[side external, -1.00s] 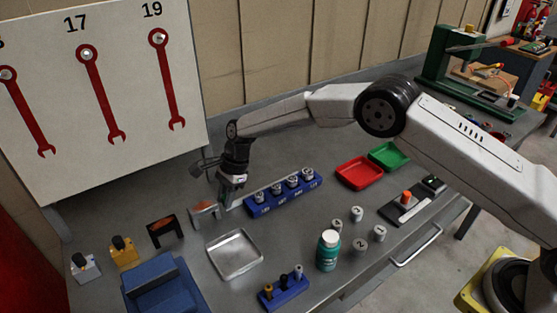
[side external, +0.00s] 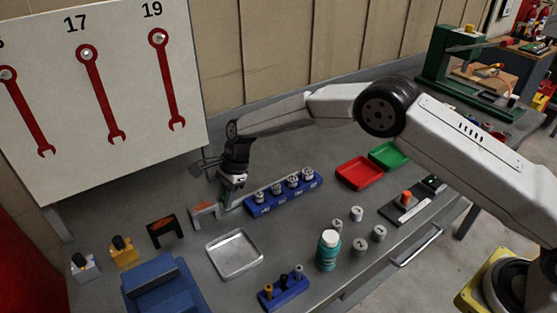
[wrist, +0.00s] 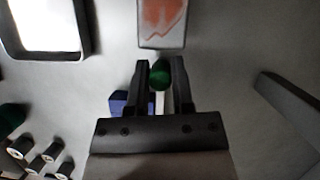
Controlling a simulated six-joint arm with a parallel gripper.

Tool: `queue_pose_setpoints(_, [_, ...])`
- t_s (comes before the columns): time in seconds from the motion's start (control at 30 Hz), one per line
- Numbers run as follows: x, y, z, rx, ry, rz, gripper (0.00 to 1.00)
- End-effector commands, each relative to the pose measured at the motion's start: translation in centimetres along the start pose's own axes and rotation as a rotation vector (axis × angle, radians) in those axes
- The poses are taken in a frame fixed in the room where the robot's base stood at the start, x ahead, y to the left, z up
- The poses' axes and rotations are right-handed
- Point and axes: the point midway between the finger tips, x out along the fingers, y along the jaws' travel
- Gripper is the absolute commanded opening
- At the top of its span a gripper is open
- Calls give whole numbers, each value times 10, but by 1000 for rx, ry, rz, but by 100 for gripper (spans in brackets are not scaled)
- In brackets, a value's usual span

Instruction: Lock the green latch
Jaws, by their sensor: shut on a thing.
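A green round knob (wrist: 160,75) sits between my two fingertips in the wrist view. My gripper (wrist: 160,78) is shut on it, and a pale bar shows just behind it between the fingers. A grey block with a worn orange-red face (wrist: 162,22) lies just beyond the fingertips. In the side view my gripper (side external: 228,192) points down beside this grey bracket (side external: 205,213), at its right end. The fingers mostly hide the knob there, and I cannot tell the latch's exact angle.
A black bracket with an orange top (side external: 162,229) stands left of the grey one. A blue socket rack (side external: 284,194) is close on the right. A metal tray (side external: 234,254) lies in front. A green bottle (side external: 328,250) and several small weights stand further right.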

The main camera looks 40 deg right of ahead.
Motion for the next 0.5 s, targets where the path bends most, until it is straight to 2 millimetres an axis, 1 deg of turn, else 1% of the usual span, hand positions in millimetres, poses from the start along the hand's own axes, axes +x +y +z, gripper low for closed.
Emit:
queue_pose_setpoints(0.23, [-1, 1, -1, 0, -1, 3, 0])
queue_pose_setpoints(0.4, [-10, 3, -19, 2, -2, 1, 0])
queue_pose_setpoints(0.5, [-12, 5, -26, 0, -3, 2, 0])
